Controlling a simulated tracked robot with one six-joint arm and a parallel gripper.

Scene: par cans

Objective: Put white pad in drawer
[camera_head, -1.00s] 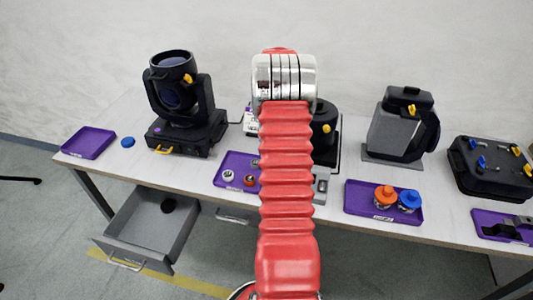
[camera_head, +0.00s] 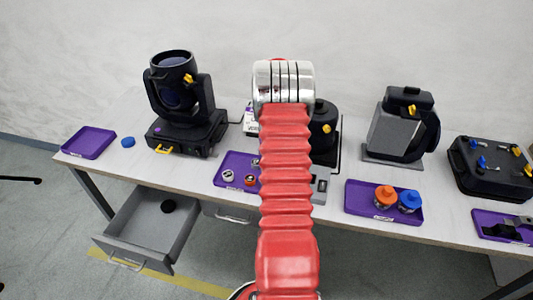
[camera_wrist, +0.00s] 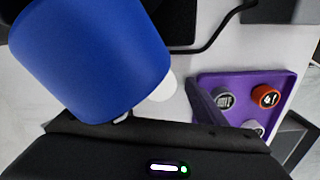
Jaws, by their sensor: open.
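A white round pad (camera_wrist: 163,88) shows in the wrist view on the pale table, partly hidden by a large blue cylinder (camera_wrist: 92,55) close to the camera. I cannot tell what carries the blue cylinder. My gripper (camera_wrist: 160,104) is open; one dark finger shows between the pad and a purple tray, and the other is not clearly visible. I cannot make out the pad in the head view, where my red arm hides the gripper. The grey drawer (camera_head: 118,247) under the table's left side is pulled open, with a black round thing (camera_head: 168,206) inside.
The purple tray (camera_wrist: 270,84) with grey and red caps lies right of the finger. A stage light (camera_head: 178,105) stands behind; a blue disc (camera_head: 128,142) and an empty purple tray (camera_head: 88,143) lie left. Another tray (camera_head: 357,202) holds orange and blue pieces.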

